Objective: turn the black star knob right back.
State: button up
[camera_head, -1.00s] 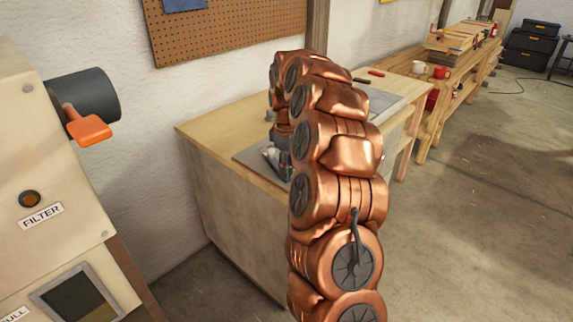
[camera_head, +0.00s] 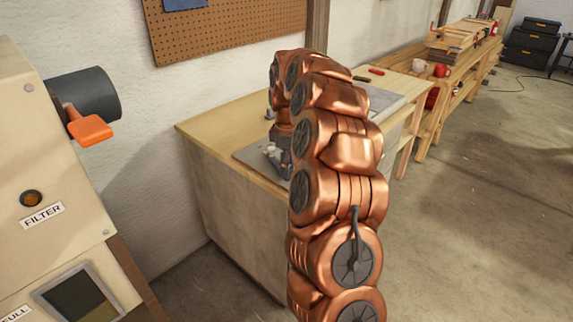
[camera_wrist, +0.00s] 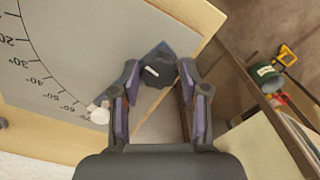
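The black star knob (camera_wrist: 158,71), with a white mark on its top, shows in the wrist view at the corner of a grey plate. It lies between the tips of my gripper (camera_wrist: 159,75). The left fingertip looks very near or touching it; a thin gap may show at the right one. I cannot tell whether the fingers press on it. A bluish piece shows at the knob's far side. In the head view my gripper (camera_head: 280,158) is low over the bench, partly behind my copper arm, and the knob is hidden.
The grey plate (camera_wrist: 75,50) carries a degree scale, and a small white round part (camera_wrist: 99,115) is near the left finger. The wooden bench (camera_head: 215,125) stands by the wall. A cabinet with an orange lever (camera_head: 90,130) is at left. Open floor (camera_head: 480,220) is at right.

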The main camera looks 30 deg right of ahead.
jog(key=shift+o, duration=1.3)
notch_tip(320, 180, up, 12)
dwell(0.3)
